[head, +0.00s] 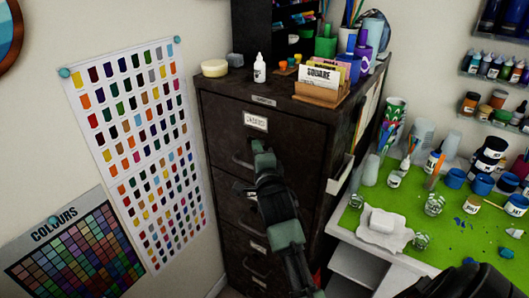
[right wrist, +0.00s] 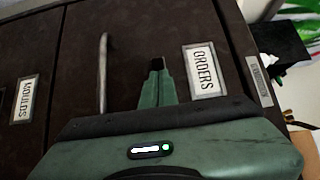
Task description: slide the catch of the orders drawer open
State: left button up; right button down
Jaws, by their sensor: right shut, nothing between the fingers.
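The orders drawer (head: 225,112) is the top drawer of a dark brown metal cabinet, and it is closed. Its ORDERS label (right wrist: 204,70) and bar handle (right wrist: 103,75) show in the right wrist view. My right gripper (head: 258,145) is at the drawer front, just below the label. In the right wrist view its green fingers (right wrist: 157,68) are together and empty, between the handle and the label. A small dark piece shows at the fingertips; I cannot tell whether it is the catch or the tips, or whether they touch. My left gripper is not in view.
The MOULDS drawer (right wrist: 25,98) is below. On the cabinet top stand a white bottle (head: 259,68), a card box (head: 320,85) and cups of tools. A green-topped bench (head: 370,222) with pots is at the right. Colour charts (head: 130,130) hang on the left wall.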

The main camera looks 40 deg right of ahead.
jog(key=shift+s+f, duration=0.1)
jog(key=shift+s, duration=0.05)
jog(key=b+v, duration=0.2)
jog(key=v, duration=0.5)
jog(key=shift+s+a, duration=0.15)
jog(key=shift+s, duration=0.05)
